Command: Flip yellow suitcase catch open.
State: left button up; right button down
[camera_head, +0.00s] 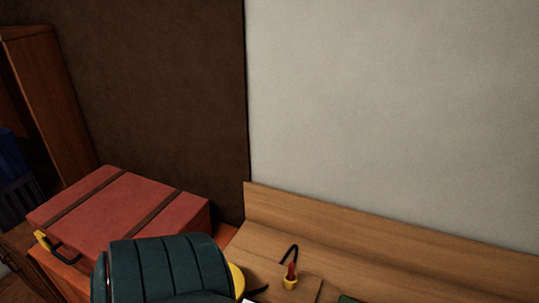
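A red suitcase (120,215) with two dark brown straps lies flat and closed at the left. A yellow piece that looks like its catch (42,240) is on the suitcase's near left side. A dark handle (66,251) is just to the right of that catch. I cannot tell from here whether the catch is flipped. Neither of my grippers shows in the head view.
A dark teal ribbed object (165,266) stands in front of the suitcase, with a yellow part (237,281) beside it. A small red and yellow item (291,278) with a black hook sits on the wooden surface (390,282). A wooden cabinet (55,95) stands at far left.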

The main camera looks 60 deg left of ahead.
aim_at(39, 235)
jog(key=k+j, duration=0.15)
jog(key=k, duration=0.15)
jog(key=k+j, duration=0.15)
jog(key=k+u, duration=0.15)
jog(key=u, duration=3.1)
jog(key=i+j+z, duration=0.2)
jog(key=j, duration=0.45)
jog(key=i+j+z, duration=0.15)
jog(key=j, duration=0.55)
jog(key=i+j+z, duration=0.2)
jog(key=j, duration=0.55)
jog(key=i+j+z, duration=0.2)
jog(key=j, duration=0.55)
jog(key=i+j+z, duration=0.2)
jog(key=j, duration=0.55)
jog(key=k+l, duration=0.05)
jog(key=k, duration=0.05)
